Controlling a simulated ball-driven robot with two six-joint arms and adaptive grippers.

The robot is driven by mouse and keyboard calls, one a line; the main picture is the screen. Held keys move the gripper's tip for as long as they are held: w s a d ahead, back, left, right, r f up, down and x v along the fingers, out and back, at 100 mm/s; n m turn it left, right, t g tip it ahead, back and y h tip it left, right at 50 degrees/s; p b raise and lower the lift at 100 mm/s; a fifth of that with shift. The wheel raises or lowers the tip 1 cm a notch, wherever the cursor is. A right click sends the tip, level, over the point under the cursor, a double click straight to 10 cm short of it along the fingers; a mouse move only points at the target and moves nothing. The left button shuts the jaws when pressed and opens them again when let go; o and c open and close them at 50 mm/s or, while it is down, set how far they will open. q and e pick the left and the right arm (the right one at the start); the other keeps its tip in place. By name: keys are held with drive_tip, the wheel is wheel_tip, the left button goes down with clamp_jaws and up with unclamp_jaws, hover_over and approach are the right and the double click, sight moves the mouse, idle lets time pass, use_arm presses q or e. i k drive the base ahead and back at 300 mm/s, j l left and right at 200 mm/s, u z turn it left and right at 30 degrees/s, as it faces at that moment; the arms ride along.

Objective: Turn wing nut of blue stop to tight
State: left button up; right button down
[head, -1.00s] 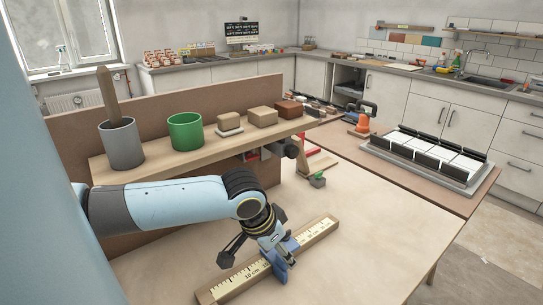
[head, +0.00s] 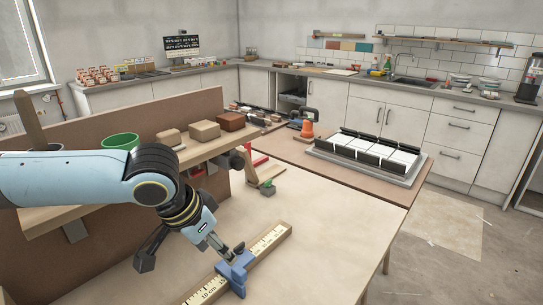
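The blue stop (head: 236,272) sits across a wooden ruler bar (head: 270,241) with a printed scale, on the pale worktable. My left gripper (head: 193,257) comes in from the upper left over the bar. I cannot tell whether that finger touches the stop. My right gripper is not in view.
A raised wooden shelf holds a green cup (head: 120,142) and several blocks (head: 204,130) behind my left arm. The worktable right of the bar is clear (head: 325,235).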

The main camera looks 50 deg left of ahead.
sight(239, 250)
drive_tip(key=k+l, duration=0.2)
drive_tip(key=l, duration=0.15)
drive_tip(key=k+l, duration=0.15)
drive_tip(key=l, duration=0.2)
drive_tip(key=k+l, duration=0.2)
drive_tip(key=l, duration=0.2)
drive_tip(key=k+l, duration=0.15)
drive_tip(key=l, duration=0.2)
drive_tip(key=k+l, duration=0.2)
drive_tip(key=l, duration=0.15)
